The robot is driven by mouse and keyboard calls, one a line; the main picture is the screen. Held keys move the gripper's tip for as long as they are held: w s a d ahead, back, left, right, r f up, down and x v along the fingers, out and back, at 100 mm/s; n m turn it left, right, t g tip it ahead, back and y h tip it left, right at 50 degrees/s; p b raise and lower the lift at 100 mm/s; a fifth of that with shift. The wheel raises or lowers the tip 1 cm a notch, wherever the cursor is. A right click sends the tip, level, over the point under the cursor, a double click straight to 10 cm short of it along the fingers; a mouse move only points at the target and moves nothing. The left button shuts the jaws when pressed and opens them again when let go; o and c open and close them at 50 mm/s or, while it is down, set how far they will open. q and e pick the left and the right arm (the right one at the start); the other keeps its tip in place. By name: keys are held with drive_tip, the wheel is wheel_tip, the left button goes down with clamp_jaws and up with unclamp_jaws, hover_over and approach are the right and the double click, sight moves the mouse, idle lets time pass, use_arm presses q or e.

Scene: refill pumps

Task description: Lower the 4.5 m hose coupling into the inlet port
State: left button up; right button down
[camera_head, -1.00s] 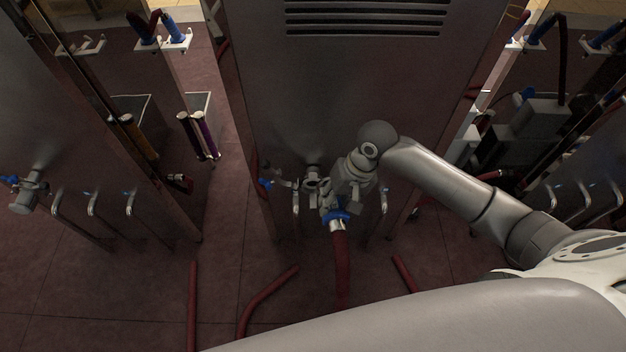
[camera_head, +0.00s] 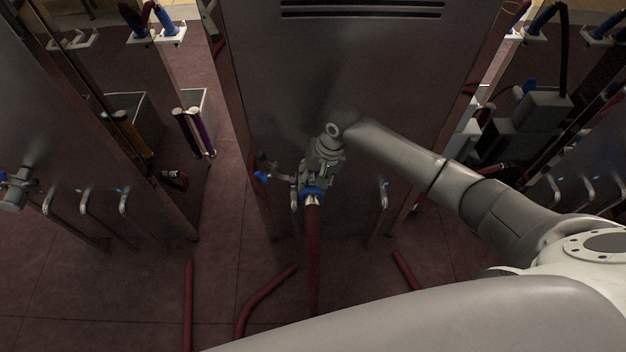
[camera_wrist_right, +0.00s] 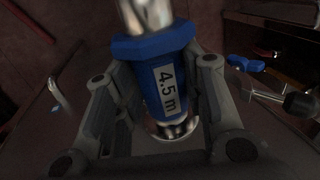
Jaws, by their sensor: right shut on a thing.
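My right gripper (camera_head: 315,183) is shut on the blue collar of the 4.5 m hose coupling (camera_head: 314,194), in front of the grey cabinet. The dark red hose (camera_head: 313,250) hangs from it toward the floor. In the right wrist view, the fingers stand either side of the blue coupling (camera_wrist_right: 160,75), with the white "4.5 m" label facing the camera and bright metal at both ends. A metal fitting (camera_wrist_right: 300,104) with a blue lever (camera_wrist_right: 245,63) is apart from it on the right. In the head view, the arm covers the pipe stub area, and I cannot make out the inlet port's opening.
The grey cabinet (camera_head: 350,90) stands behind, with a bent metal handle (camera_head: 383,195) right of the gripper. A blue lever (camera_head: 262,177) sits close to the left. Red hose pieces (camera_head: 265,297) lie on the floor. Another cabinet with handles (camera_head: 85,203) stands left.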

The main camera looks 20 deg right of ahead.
drive_tip(key=shift+f+b, duration=2.05)
drive_tip(key=shift+b, duration=0.05)
drive_tip(key=shift+f, duration=1.75)
drive_tip(key=shift+f, duration=0.25)
drive_tip(key=c, duration=0.9)
unclamp_jaws()
drive_tip(key=shift+o, duration=0.2)
drive_tip(key=v, duration=1.2)
